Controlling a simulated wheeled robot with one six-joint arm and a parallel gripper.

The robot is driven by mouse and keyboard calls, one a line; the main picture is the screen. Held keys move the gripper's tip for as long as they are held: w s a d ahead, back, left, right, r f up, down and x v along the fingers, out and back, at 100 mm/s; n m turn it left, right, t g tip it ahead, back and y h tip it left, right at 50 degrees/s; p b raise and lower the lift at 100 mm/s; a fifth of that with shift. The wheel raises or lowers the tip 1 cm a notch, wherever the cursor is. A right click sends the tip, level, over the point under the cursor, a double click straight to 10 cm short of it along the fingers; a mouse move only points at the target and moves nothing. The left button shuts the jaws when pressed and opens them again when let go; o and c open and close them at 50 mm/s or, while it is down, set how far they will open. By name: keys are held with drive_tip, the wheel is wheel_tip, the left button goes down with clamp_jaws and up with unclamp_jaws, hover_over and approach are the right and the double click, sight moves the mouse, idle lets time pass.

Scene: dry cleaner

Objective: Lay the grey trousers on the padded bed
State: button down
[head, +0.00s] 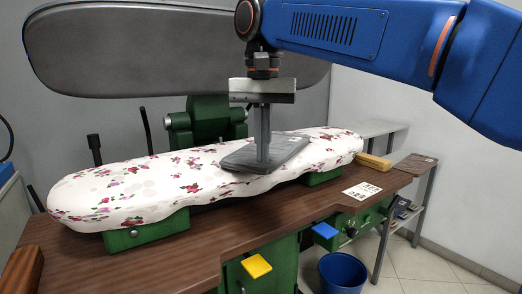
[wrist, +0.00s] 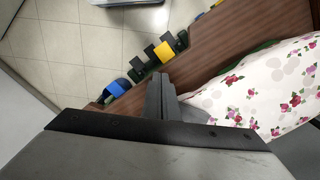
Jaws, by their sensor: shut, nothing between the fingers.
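The grey trousers (head: 285,150) lie as a flat folded bundle on the padded bed (head: 120,190), right of its middle. A small pale tag shows on them. The padded bed is long and white with pink flowers, and also shows in the wrist view (wrist: 290,85). My gripper (head: 263,157) points straight down over the trousers with its fingers shut together and empty. Its tips overlap the trousers in the head view; I cannot tell if they touch. In the wrist view the shut fingers (wrist: 160,95) show, while my gripper's body hides most of what lies below.
A large grey press head (head: 130,50) stands raised behind the bed. The brown table (head: 190,262) carries a wooden-handled brush (head: 373,161) and a white card (head: 362,191) at right.

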sight(268, 169)
drive_tip(key=shift+w+d+f, duration=0.15)
drive_tip(key=shift+w+f, duration=0.5)
drive_tip(key=shift+f, duration=0.65)
drive_tip(key=shift+w+d+f, duration=0.15)
drive_tip(key=shift+w+f, duration=0.55)
drive_tip(key=shift+f, duration=0.65)
drive_tip(key=shift+w+d+f, duration=0.15)
drive_tip(key=shift+w+f, duration=0.5)
drive_tip(key=shift+f, duration=0.65)
drive_tip(key=shift+w+d, duration=0.2)
drive_tip(key=shift+w, duration=0.7)
drive_tip(key=shift+s, duration=0.15)
